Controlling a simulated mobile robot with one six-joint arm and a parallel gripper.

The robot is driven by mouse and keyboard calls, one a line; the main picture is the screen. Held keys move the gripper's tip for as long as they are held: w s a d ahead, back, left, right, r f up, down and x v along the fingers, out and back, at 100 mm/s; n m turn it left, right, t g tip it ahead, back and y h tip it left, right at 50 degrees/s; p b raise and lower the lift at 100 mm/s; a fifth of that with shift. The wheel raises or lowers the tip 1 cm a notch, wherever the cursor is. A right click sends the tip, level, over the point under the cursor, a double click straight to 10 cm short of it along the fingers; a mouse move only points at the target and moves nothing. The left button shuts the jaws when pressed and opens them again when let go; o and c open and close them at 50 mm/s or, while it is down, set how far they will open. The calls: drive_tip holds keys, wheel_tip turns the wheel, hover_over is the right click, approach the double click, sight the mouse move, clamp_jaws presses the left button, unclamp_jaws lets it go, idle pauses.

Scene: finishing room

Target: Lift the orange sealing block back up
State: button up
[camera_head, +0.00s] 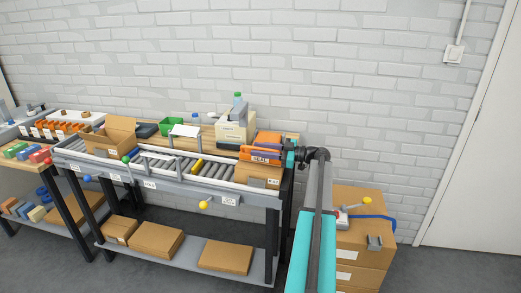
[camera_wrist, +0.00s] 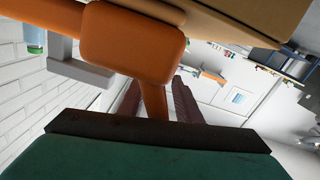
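The orange sealing block (camera_head: 267,138) is at the right end of the roller line in the head view, above a cardboard box (camera_head: 257,174). In the wrist view its broad orange body (camera_wrist: 132,42) fills the top centre, and a narrower orange bar (camera_wrist: 153,101) runs down from it toward my palm. My gripper (camera_wrist: 157,98) has one dark finger close along each side of that bar, with little or no gap. In the head view my gripper (camera_head: 290,157) reaches the block from the right. The block's underside and its contact with the box are hidden.
The roller conveyor (camera_head: 213,170) extends left of the block. A cream box (camera_head: 236,129) and a green-capped bottle (camera_head: 238,98) stand behind it. Stacked cartons (camera_head: 358,240) are right of my arm. The white brick wall is close behind the bench.

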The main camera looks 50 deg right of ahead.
drive_tip(key=shift+c, duration=0.3)
clamp_jaws()
